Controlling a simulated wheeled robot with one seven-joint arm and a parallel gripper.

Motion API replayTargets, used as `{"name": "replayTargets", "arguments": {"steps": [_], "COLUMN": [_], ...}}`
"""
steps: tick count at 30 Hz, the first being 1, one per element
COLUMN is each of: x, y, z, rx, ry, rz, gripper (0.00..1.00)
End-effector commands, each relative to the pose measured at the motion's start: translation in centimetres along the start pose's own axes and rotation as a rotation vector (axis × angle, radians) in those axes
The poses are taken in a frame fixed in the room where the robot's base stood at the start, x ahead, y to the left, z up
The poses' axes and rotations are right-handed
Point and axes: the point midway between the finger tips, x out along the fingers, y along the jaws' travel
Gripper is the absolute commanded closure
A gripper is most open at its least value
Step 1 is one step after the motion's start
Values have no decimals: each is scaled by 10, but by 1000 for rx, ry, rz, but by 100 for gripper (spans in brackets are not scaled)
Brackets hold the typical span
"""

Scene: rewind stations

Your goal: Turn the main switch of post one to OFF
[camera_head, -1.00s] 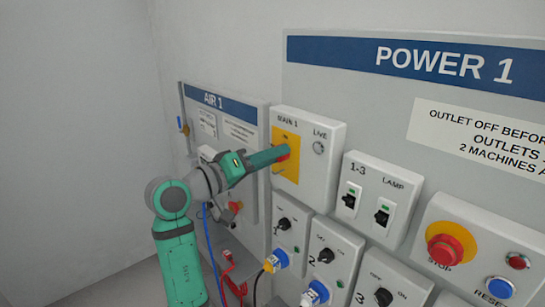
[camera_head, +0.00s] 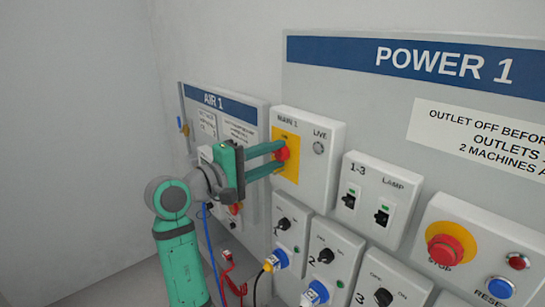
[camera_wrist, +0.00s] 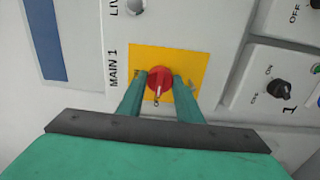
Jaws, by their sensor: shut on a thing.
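The main switch is a red knob (camera_head: 282,154) on a yellow plate (camera_head: 291,174) of the box marked MAIN 1. In the wrist view the red knob (camera_wrist: 160,79) sits between my two green fingers, and my gripper (camera_wrist: 160,86) is shut on it. A pale mark on the knob points to the bottom of that view. In the head view my gripper (camera_head: 276,158) reaches in from the left, one finger above the other. The fingers partly cover the plate.
A grey, dull LIVE lamp (camera_head: 319,147) is right of the switch. Outlet boxes with black knobs (camera_head: 283,224) stand below. The 1-3 LAMP box (camera_head: 380,205) and red STOP button (camera_head: 452,243) are right. The AIR 1 panel (camera_head: 237,112) is behind my arm.

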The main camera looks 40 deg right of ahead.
Motion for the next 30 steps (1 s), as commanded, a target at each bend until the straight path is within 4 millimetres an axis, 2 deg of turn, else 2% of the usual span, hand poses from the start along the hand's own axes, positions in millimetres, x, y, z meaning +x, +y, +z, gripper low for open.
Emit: {"name": "replayTargets", "arguments": {"steps": [18,19,21,30], "x": [0,0,0,0], "y": [-1,-2,-1,-2], "z": [0,0,0,0], "rx": [-46,-47,-46,-46], "ry": [0,0,0,-1], "rz": [-3,-3,-2,-4], "gripper": [90,66,49,49]}}
